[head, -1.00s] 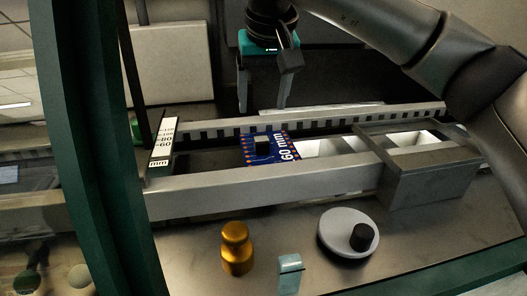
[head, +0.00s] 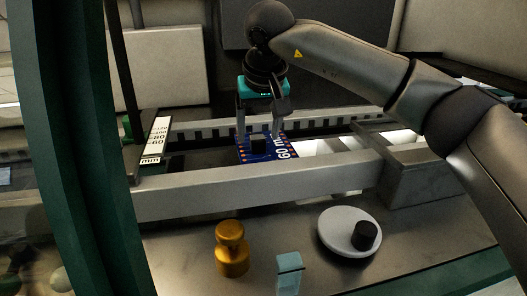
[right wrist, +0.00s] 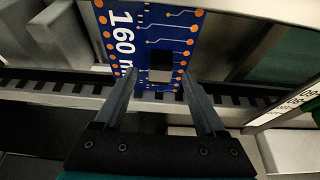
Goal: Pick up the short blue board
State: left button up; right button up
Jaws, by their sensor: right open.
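The blue board (head: 268,153) lies between the two rails of the conveyor. It has orange pads, a black chip and white lettering, which reads "160 m" in the right wrist view (right wrist: 150,38), where the end is cut off by a finger. My right gripper (head: 259,133) is over the board's far side, pointing down, with its fingers apart and nothing between them. In the right wrist view its fingertips (right wrist: 157,77) flank the chip end of the board. Whether they touch the board is not clear. My left gripper is not in view.
The near rail (head: 260,185) and the toothed far rail (head: 205,131) border the board. A white scale marked in mm (head: 156,140) stands at left, a grey box (head: 420,178) at right. In front are a gold weight (head: 232,250), a grey dial (head: 335,228) and a pale blue block (head: 289,275).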

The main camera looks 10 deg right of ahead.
jog(key=shift+x, duration=1.05)
grip_shut()
